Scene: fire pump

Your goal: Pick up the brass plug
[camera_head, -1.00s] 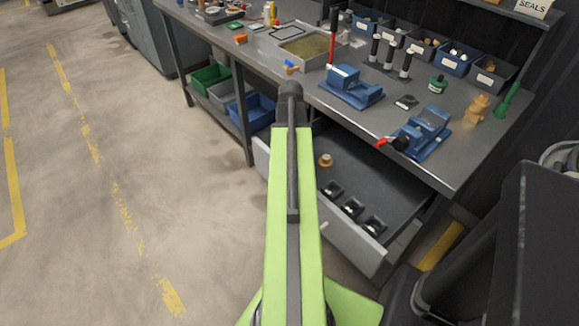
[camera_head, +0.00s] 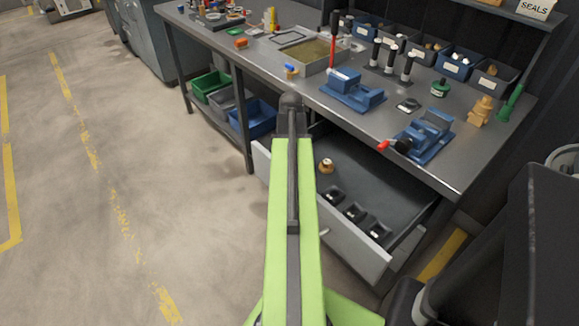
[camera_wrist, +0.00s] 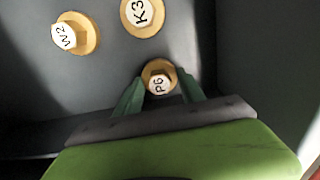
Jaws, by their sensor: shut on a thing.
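My gripper (camera_wrist: 160,88) is shut on a brass plug marked P6 (camera_wrist: 158,74), with one dark green finger on each side of it. In the wrist view, a brass plug marked W2 (camera_wrist: 76,36) lies at the upper left and one marked K3 (camera_wrist: 144,14) at the top, both on the dark drawer floor and apart from my fingers. I cannot tell whether P6 is lifted. In the head view, one brass plug (camera_head: 326,166) shows in the open drawer, right of my green arm; my arm hides the gripper and the other plugs there.
The open drawer (camera_head: 335,238) holds several black pieces (camera_head: 354,212) at its front. The steel workbench (camera_head: 455,175) overhangs it, carrying blue vises (camera_head: 352,92) and a tray (camera_head: 309,60). Crates (camera_head: 252,118) sit on the lower shelf. The floor at left (camera_head: 190,200) is clear.

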